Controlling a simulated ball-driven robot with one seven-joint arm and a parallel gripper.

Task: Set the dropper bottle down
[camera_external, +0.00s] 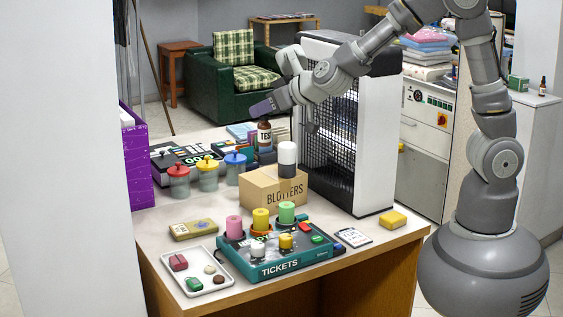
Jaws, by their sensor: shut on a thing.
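A brown dropper bottle (264,138) with a white label reading "TES" is upright near the back of the counter (150,225). My gripper (264,110) is directly above it, shut on its top, and hides the cap. A dark item and the books lie just below and behind the bottle. I cannot tell whether its base touches anything.
A cardboard "BLOTTERS" box (272,188) carries a white-and-black cylinder (287,155). Jars with red, yellow and blue lids (207,178) stand left. A black grille unit (374,150) rises right. A green "TICKETS" tray (290,264) and white tray (210,285) fill the front.

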